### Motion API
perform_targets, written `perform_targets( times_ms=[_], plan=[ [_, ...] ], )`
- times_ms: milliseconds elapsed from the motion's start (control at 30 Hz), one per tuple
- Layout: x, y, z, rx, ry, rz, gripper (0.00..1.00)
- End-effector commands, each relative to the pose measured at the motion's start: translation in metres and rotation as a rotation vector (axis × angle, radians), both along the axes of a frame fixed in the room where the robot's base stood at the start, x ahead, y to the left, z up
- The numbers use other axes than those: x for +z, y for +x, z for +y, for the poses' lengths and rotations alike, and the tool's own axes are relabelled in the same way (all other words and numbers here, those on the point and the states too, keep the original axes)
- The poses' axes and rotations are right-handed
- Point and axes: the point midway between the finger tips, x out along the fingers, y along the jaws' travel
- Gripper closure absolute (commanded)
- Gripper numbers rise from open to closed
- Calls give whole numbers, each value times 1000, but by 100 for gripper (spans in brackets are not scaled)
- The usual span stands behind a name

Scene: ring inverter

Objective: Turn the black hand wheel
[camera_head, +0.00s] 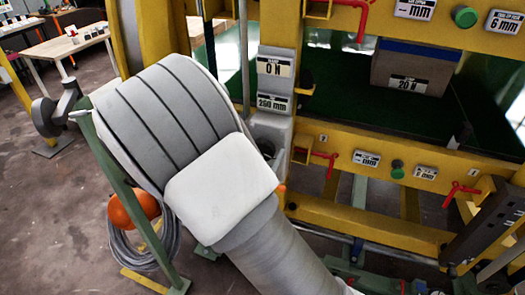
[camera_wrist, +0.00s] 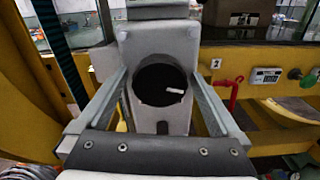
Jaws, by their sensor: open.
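In the wrist view a dark round shape (camera_wrist: 150,88) with a small pale piece on it sits in a grey housing (camera_wrist: 158,40). The housing also shows in the head view (camera_head: 273,124), partly hidden by my arm. No other black hand wheel is clear in either view. My gripper (camera_wrist: 159,74) is open and empty, with its two fingers spread to the left and right of the dark round shape in the picture. In the head view my arm hides the gripper.
A yellow frame (camera_head: 345,220) with red handles (camera_head: 363,18) and green knobs (camera_head: 397,169) stands right of the housing. A green post (camera_head: 125,185) and an orange ball (camera_head: 134,208) stand at the left. A table (camera_head: 66,45) is farther back; open floor lies at the left.

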Motion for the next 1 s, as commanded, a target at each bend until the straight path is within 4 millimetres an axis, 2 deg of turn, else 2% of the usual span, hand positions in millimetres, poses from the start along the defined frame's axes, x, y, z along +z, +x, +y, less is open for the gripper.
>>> perform_targets(
  times_ms=[267,700,1000],
  plan=[
    [0,2,0,1,0,0,0],
    [0,1,0,0,0,0,77],
    [-2,1,0,0,35,-12,79]
  ],
)
